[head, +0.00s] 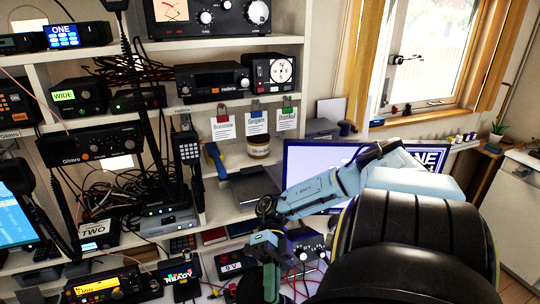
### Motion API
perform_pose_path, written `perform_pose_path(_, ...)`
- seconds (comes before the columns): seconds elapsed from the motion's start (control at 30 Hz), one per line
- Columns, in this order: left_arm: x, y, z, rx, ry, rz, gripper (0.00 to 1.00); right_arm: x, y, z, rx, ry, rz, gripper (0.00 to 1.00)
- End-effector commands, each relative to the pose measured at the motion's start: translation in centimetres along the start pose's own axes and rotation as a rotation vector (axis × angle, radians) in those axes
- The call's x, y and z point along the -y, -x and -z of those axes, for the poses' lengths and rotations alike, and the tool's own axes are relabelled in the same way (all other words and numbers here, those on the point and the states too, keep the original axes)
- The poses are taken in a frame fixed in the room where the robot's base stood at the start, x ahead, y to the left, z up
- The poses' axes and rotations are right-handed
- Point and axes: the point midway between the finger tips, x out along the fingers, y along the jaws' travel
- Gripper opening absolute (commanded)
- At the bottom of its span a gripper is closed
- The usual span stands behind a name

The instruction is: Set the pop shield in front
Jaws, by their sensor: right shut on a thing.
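My right arm comes in from the right, light blue, and bends down at the wrist. My right gripper (268,268) points down at the bottom middle, over the lower desk. It is shut on a dark thing (249,287) at the bottom edge, partly hidden by the fingers and cut off by the frame. I cannot tell for certain whether this is the pop shield. I see no other pop shield and no clear microphone. My left gripper is not in view.
A monitor (310,160) stands behind my arm. The desk is crowded.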

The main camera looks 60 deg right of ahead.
Motion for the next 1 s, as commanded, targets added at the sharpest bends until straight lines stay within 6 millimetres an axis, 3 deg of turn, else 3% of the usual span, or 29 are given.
perform_pose_path(0.07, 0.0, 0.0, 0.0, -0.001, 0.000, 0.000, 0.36, 0.0, 0.0, 0.0, 0.000, 0.000, 0.000, 0.00)
perform_pose_path(0.1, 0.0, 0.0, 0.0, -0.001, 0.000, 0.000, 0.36, 0.0, 0.0, 0.0, 0.000, 0.000, 0.000, 0.09)
perform_pose_path(0.23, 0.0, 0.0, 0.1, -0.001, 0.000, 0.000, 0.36, 0.0, 0.0, 0.0, 0.000, 0.000, 0.000, 0.26)
perform_pose_path(0.63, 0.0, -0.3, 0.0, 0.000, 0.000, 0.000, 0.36, 0.1, 0.7, -0.1, 0.003, 0.000, 0.002, 0.27)
perform_pose_path(0.77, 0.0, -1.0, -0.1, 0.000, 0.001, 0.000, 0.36, 0.1, 2.8, -0.2, 0.005, 0.001, 0.003, 0.27)
perform_pose_path(1.0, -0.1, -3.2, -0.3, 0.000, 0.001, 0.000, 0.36, 0.3, 8.5, -0.4, 0.008, 0.005, 0.001, 0.27)
